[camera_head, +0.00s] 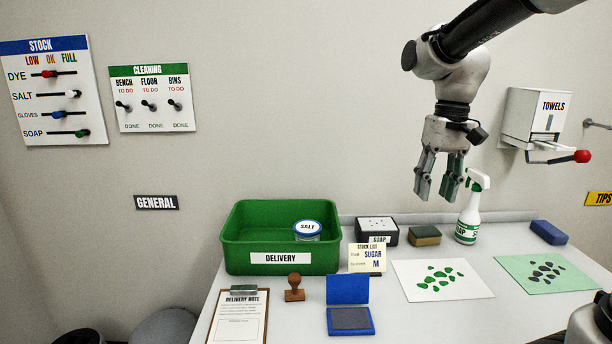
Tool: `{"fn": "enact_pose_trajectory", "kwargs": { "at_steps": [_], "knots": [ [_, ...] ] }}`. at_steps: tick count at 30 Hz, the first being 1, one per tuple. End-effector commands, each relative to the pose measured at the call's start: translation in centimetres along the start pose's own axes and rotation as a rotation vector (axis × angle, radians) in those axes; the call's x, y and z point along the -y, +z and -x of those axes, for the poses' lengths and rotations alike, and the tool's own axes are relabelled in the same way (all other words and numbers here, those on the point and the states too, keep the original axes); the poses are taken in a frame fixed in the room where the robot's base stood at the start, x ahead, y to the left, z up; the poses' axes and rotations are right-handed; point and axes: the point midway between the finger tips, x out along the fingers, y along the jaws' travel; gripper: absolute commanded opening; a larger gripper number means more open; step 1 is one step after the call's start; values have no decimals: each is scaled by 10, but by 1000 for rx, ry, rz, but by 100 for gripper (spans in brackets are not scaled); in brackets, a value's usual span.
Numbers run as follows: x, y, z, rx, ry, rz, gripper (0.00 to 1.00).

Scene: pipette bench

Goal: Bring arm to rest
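My gripper (435,195) hangs from my arm at the upper right, fingers pointing down. It is open, with a gap between its fingers and nothing in it. It is in the air above the back of the bench (440,323), just left of the spray bottle (468,217) in the picture. I cannot tell how near it is to the bottle in depth.
A green delivery tray (235,232) holds a salt jar (307,232). A soap box (376,231), sponge (425,236), stock card (366,258), stamp (294,290), blue ink pad (349,318) and clipboard (240,318) occupy the bench. A towel dispenser (532,115) with a red-knobbed lever (582,156) is on the wall.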

Motion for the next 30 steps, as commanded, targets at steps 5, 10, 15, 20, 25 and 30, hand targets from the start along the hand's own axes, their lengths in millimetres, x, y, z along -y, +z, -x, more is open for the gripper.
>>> {"fn": "enact_pose_trajectory", "kwargs": {
  "at_steps": [5,10,15,20,25,30],
  "knots": [
    [-49,74,14,-189,13,1,40],
    [-80,130,3,-337,45,9,40],
    [-94,158,-10,-421,72,15,40],
    [-98,165,-14,-442,80,17,40],
    [-98,165,-14,-441,80,17,40],
    [-98,165,-14,-441,79,17,40]
  ]
}}
